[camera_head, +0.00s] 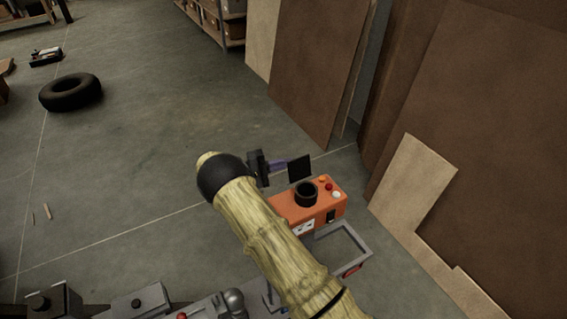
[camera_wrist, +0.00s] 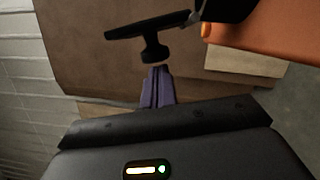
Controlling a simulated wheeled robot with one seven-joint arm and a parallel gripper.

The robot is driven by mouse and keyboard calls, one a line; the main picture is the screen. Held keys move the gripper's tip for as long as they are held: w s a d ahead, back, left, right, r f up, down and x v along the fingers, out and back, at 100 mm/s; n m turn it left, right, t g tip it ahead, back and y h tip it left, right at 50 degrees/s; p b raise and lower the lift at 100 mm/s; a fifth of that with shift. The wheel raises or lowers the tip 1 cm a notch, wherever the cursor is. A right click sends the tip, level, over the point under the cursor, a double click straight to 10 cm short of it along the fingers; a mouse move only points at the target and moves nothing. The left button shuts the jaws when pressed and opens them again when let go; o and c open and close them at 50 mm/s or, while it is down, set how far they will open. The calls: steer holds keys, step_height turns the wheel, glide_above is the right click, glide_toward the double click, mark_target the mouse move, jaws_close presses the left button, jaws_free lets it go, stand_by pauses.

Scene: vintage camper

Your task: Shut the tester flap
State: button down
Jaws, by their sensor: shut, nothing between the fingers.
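The tester is an orange box (camera_head: 312,211) with coloured buttons and a short black cylinder on top. Its black flap (camera_head: 300,168) stands up, open, at the box's far edge. In the wrist view the flap (camera_wrist: 140,27) shows nearly edge-on, with a black knob (camera_wrist: 153,50) on the side facing me, beside the orange body (camera_wrist: 265,35). My gripper (camera_head: 284,163) is just left of the flap. Its purple fingers (camera_wrist: 157,70) are shut and empty, their tips right by the knob. I cannot tell whether they touch it.
A grey open frame (camera_head: 345,245) adjoins the tester at the near right. Grey equipment (camera_head: 140,301) lines the bottom edge. Brown panels (camera_head: 320,70) lean at the right. A tyre (camera_head: 71,92) lies on the open floor at the left.

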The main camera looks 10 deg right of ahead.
steer(key=shift+s+r+m+b, duration=0.1)
steer(key=shift+r+m+b, duration=0.15)
steer(key=shift+m+b, duration=0.15)
steer(key=shift+r+m+b, duration=0.1)
steer(key=shift+m+b, duration=0.2)
steer(key=shift+m, duration=0.1)
